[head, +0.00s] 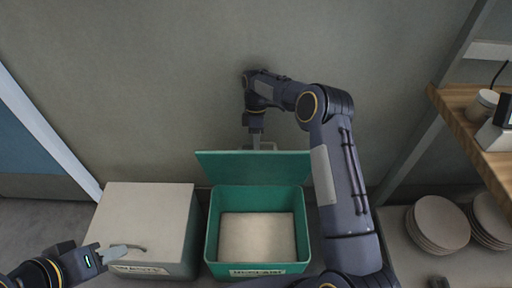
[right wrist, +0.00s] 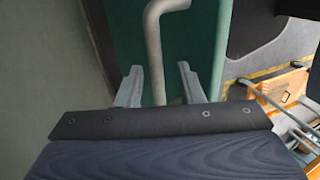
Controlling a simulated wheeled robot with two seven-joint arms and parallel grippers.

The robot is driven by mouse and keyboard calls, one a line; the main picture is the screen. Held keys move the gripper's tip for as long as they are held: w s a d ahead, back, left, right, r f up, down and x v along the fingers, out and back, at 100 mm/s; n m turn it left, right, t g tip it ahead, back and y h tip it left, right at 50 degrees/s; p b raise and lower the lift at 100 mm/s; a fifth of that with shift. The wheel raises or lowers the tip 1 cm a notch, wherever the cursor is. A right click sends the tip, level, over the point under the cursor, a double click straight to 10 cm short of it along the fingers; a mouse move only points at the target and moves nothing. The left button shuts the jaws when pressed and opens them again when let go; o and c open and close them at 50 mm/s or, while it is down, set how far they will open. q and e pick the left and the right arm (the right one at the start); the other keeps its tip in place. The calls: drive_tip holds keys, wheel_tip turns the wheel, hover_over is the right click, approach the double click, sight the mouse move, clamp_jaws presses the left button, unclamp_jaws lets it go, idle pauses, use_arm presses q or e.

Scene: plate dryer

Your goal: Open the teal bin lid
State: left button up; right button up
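The teal bin (head: 213,232) stands on the floor with its lid (head: 240,168) swung up and back, so its interior shows. My right gripper (head: 258,143) is at the raised lid's top edge, behind it. In the right wrist view its fingers (right wrist: 160,88) are spread on either side of the pale bent handle bar (right wrist: 154,45), with gaps visible on both sides. The lid's teal surface (right wrist: 190,40) shows behind the bar. My left gripper (head: 118,252) is low on the left, over the front of the pale-lidded bin; its finger opening is unclear.
A closed bin with a pale lid (head: 146,212) stands left of the teal bin, close beside it. A plain wall (head: 150,80) rises behind. At the right are a wooden shelf (head: 465,125) and stacked plates (head: 438,222).

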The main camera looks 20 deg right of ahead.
drive_tip(key=s+r, duration=0.1)
drive_tip(key=r, duration=0.1)
drive_tip(key=s+a+r, duration=0.1)
drive_tip(key=s+r, duration=0.2)
drive_tip(key=r, duration=0.2)
drive_tip(key=shift+s+a+p, duration=0.15)
drive_tip(key=shift+s+p, duration=0.1)
drive_tip(key=shift+p, duration=0.05)
drive_tip(key=s+a+r, duration=0.2)
drive_tip(key=s+r, duration=0.2)
drive_tip(key=s, duration=0.5)
drive_tip(key=shift+a+r, duration=0.15)
drive_tip(key=shift+a, duration=0.25)
